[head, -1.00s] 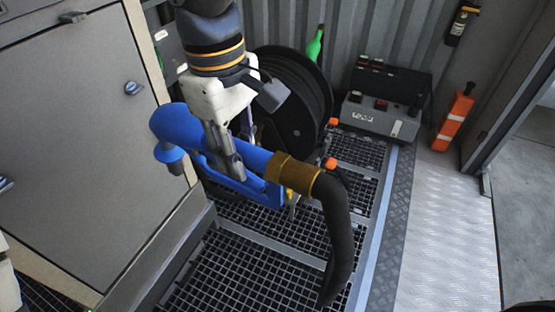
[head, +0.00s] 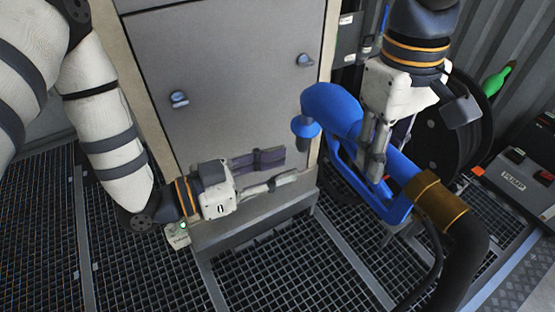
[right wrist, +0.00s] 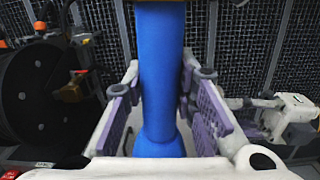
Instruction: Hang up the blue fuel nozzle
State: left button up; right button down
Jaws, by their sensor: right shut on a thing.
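The blue fuel nozzle (head: 330,103) is held in the air in front of the grey cabinet's right edge, its spout end toward the left and tipped down. A brown collar (head: 436,200) joins it to a thick black hose (head: 470,255) hanging at the lower right. My right gripper (head: 375,168) is shut on the nozzle's body. In the right wrist view the blue nozzle (right wrist: 160,75) runs between the purple finger pads. My left gripper (head: 288,167) is open and empty, low in front of the cabinet. I cannot make out a nozzle holder clearly.
The grey cabinet (head: 225,80) with blue latches stands behind both grippers. A black hose reel (head: 455,140), a green bottle (head: 497,82) and a pump box (head: 515,180) are at the right. The grated floor (head: 290,265) is clear at the front.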

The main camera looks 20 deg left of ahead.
aim_at(338, 142)
pick_arm(q)
jog(key=shift+h, duration=0.3)
jog(key=x, duration=0.4)
jog(key=r+x, duration=0.1)
jog(key=x, duration=0.7)
jog(key=shift+r, duration=0.25)
jog(key=shift+d+m, duration=0.1)
jog(key=shift+m, duration=0.2)
grip_shut()
pick_arm(e)
jog(key=c, duration=1.2)
grip_release()
jog(key=shift+c, duration=0.2)
jog(key=shift+r, duration=0.1)
